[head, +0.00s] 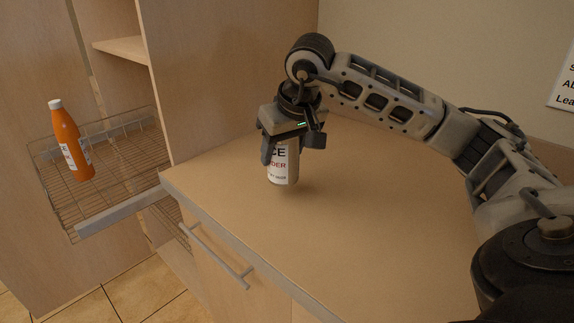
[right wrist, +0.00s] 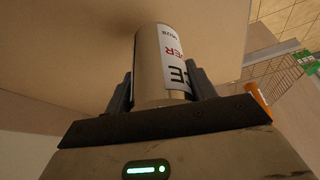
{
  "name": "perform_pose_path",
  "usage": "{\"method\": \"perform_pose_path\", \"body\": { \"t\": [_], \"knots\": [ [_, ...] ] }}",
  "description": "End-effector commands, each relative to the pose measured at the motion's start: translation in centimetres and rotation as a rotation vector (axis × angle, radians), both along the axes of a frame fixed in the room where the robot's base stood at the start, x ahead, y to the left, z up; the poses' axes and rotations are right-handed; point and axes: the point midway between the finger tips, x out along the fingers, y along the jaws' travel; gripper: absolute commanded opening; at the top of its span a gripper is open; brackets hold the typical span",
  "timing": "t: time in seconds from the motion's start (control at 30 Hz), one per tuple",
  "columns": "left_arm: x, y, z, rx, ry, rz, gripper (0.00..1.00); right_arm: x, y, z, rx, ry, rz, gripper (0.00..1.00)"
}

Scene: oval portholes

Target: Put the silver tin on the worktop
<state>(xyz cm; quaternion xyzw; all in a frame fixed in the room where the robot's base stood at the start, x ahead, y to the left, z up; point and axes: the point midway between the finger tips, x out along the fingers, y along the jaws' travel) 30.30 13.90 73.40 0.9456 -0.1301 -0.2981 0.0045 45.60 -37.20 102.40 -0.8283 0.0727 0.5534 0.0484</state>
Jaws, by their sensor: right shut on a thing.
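The silver tin (head: 284,170) is a cylinder with a white label and dark and red lettering. My right gripper (head: 286,147) points down over the worktop (head: 370,230) and is shut on the tin's upper part. The tin looks upright at the worktop's left part; I cannot tell whether its base touches the surface. In the right wrist view the tin (right wrist: 160,60) sits between both fingers (right wrist: 160,92). My left gripper is not in view.
A pulled-out wire basket (head: 110,200) at the left holds an orange bottle (head: 69,140) with a white cap. A tall cabinet panel (head: 230,70) stands behind the worktop's left end. A drawer handle (head: 215,258) is on the front. The worktop's front and middle are clear.

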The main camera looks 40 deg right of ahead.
Motion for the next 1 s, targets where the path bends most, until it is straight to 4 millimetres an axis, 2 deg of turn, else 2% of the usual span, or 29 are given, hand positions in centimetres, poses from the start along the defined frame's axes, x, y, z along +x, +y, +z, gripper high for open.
{"method": "perform_pose_path", "body": {
  "t": [0.13, 0.33, 0.73, 0.77, 0.83, 1.0],
  "knots": [
    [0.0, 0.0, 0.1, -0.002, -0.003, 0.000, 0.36, 0.0, -1.2, -1.3, -0.002, 0.001, -0.004, 0.19],
    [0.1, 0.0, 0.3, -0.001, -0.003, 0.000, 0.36, 0.1, -0.9, -3.7, -0.001, -0.002, 0.000, 0.19],
    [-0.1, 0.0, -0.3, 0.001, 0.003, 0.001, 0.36, 0.1, -0.9, -4.4, -0.001, -0.003, 0.000, 0.19],
    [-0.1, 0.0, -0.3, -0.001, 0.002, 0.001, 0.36, 0.1, -0.9, -4.5, 0.000, 0.000, 0.000, 0.58],
    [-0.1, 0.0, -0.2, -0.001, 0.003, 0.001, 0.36, 0.1, -0.9, -4.4, 0.000, 0.000, 0.000, 0.77],
    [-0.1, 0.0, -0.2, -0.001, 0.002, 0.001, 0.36, 0.1, -0.9, -4.4, 0.000, 0.000, 0.000, 0.77]
  ]
}}
